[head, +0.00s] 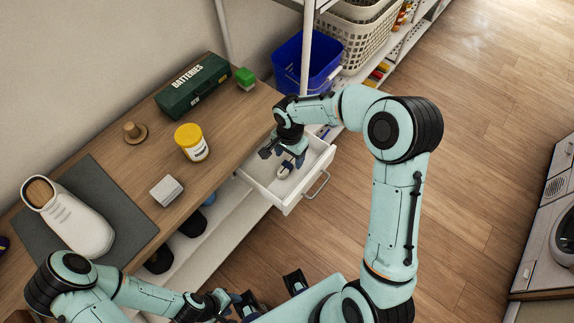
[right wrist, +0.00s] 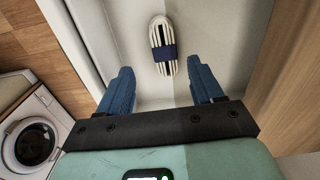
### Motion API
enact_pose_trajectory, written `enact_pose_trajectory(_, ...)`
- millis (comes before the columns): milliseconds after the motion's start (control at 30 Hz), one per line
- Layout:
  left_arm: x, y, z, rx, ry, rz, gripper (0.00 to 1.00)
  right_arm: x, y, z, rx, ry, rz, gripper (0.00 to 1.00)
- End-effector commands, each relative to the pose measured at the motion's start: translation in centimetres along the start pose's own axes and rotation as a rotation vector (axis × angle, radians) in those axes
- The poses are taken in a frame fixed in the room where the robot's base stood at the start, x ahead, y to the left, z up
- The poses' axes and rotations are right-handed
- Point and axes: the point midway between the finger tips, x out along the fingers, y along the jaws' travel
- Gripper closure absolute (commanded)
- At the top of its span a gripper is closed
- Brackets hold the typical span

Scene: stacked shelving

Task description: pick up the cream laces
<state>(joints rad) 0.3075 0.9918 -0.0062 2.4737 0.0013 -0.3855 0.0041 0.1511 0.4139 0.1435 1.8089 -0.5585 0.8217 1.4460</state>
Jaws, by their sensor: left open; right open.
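The cream laces (right wrist: 164,30) are a flat coiled bundle with a dark blue band around the middle. They lie on the floor of the open white drawer (head: 308,187), and show small in the head view (head: 283,174). My right gripper (head: 282,159) reaches down into the drawer, open and empty. In the right wrist view its blue fingers (right wrist: 160,75) stand apart, with the bundle roughly centred just past their tips. My left gripper (head: 268,297) is open and empty at the bottom of the head view, away from the drawer.
A shelf post (head: 306,50) and blue bin (head: 318,68) stand behind the drawer.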

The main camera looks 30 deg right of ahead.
Motion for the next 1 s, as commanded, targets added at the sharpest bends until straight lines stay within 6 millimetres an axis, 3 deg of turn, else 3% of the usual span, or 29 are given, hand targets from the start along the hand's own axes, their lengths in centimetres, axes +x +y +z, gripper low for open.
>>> enact_pose_trajectory(167, 0.0, 0.0, 0.0, 0.000, 0.001, 0.000, 0.57, 1.2, 0.0, 0.0, 0.000, -0.001, 0.001, 0.34)
enact_pose_trajectory(500, -0.3, 0.2, -0.1, 0.001, 0.002, 0.001, 0.57, 5.6, -0.7, 0.1, 0.000, -0.001, -0.001, 0.34)
enact_pose_trajectory(767, -0.3, 0.1, -0.1, 0.001, 0.002, 0.001, 0.57, 6.0, -0.7, 0.1, 0.000, 0.001, -0.002, 0.34)
enact_pose_trajectory(800, -0.3, 0.1, -0.1, 0.001, 0.002, 0.001, 0.57, 6.0, -0.7, 0.1, 0.000, 0.001, -0.002, 0.37)
enact_pose_trajectory(967, -0.3, 0.1, -0.1, 0.001, 0.002, 0.001, 0.57, 6.0, -0.7, 0.1, 0.000, 0.001, -0.002, 0.89)
enact_pose_trajectory(1000, -0.3, 0.1, -0.1, 0.001, 0.002, 0.001, 0.57, 6.0, -0.7, 0.1, 0.000, 0.000, -0.001, 0.94)
